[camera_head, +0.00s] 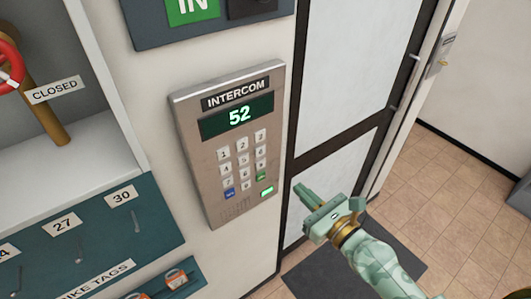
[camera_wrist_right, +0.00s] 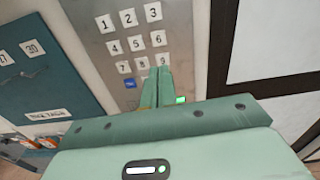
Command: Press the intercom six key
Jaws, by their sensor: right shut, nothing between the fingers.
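The intercom (camera_head: 186,137) is a grey metal wall panel whose green display (camera_head: 237,116) reads 52. Its white number keys form a grid. The six key (camera_head: 260,151) is in the right column, under the three; it also shows clearly in the right wrist view (camera_wrist_right: 159,38). My right gripper (camera_head: 299,189) is shut and empty, to the right of and below the keypad in the head view. In the right wrist view its fingertips (camera_wrist_right: 157,71) overlap the area just below the eight and nine keys; whether they touch the panel I cannot tell. My left gripper is not in view.
A blue key (camera_head: 229,193) and a green light (camera_head: 266,190) sit low on the panel. A glazed door (camera_head: 343,65) stands to the right. A teal tag board (camera_head: 95,238) and a shelf are on the left. A green IN sign is above.

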